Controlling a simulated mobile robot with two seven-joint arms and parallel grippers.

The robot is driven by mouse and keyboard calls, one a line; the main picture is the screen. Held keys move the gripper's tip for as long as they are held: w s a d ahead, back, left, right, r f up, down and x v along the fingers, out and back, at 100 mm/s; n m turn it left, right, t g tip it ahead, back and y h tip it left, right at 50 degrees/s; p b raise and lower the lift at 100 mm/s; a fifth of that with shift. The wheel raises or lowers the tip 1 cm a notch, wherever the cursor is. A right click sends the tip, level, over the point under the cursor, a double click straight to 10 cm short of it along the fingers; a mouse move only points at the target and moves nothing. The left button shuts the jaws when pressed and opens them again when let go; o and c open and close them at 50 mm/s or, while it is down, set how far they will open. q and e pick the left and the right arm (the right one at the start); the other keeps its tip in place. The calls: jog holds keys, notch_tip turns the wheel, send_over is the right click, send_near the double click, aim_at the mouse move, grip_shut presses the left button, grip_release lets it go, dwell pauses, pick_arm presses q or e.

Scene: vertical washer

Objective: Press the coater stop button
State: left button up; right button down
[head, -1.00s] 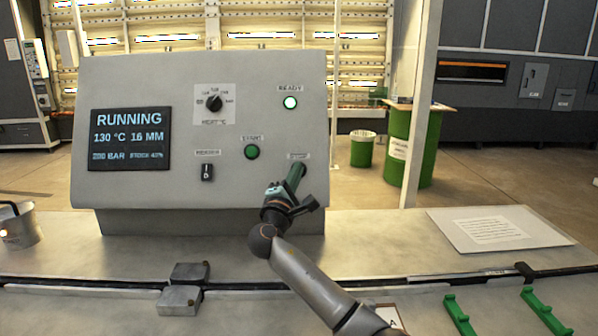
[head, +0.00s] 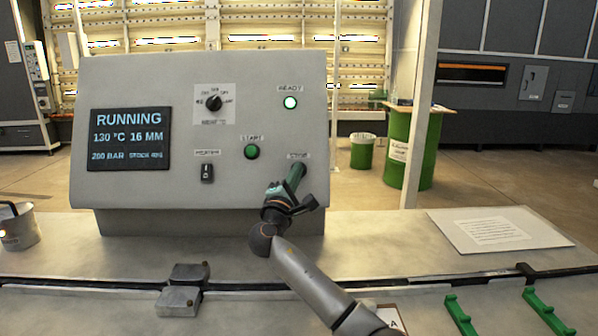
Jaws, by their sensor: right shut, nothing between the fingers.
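The grey control panel (head: 235,120) stands at the back of the bench. Its screen (head: 129,139) reads RUNNING, 130 °C, 16 MM. A STOP label (head: 297,155) sits at the panel's lower right. The stop button under it is hidden behind my right gripper (head: 297,174). The gripper's green fingers are shut with nothing between them, and their tips are at the panel face just below the label. I cannot tell whether they touch the button. The green START button (head: 251,152) is up and left of the fingers. My left gripper is not in view.
A dial (head: 213,103), a small black switch (head: 207,172) and a lit READY lamp (head: 290,103) are on the panel. A metal bucket (head: 18,228) stands at the left, a white sheet board (head: 497,230) lies at the right, and metal blocks (head: 189,273) sit in front.

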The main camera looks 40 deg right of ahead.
jog(key=shift+w+d, duration=0.15)
jog(key=shift+w, duration=0.05)
dwell(0.6)
jog(key=shift+s+a+r+p, duration=0.3)
jog(key=shift+s+a+p, duration=0.25)
jog(key=shift+s, duration=0.1)
jog(key=s+a+r+p, duration=0.2)
jog(key=s+a+p, duration=0.1)
jog(key=shift+s+r+p, duration=0.1)
jog(key=shift+s+p, duration=0.15)
jog(key=shift+p, duration=0.05)
dwell(0.9)
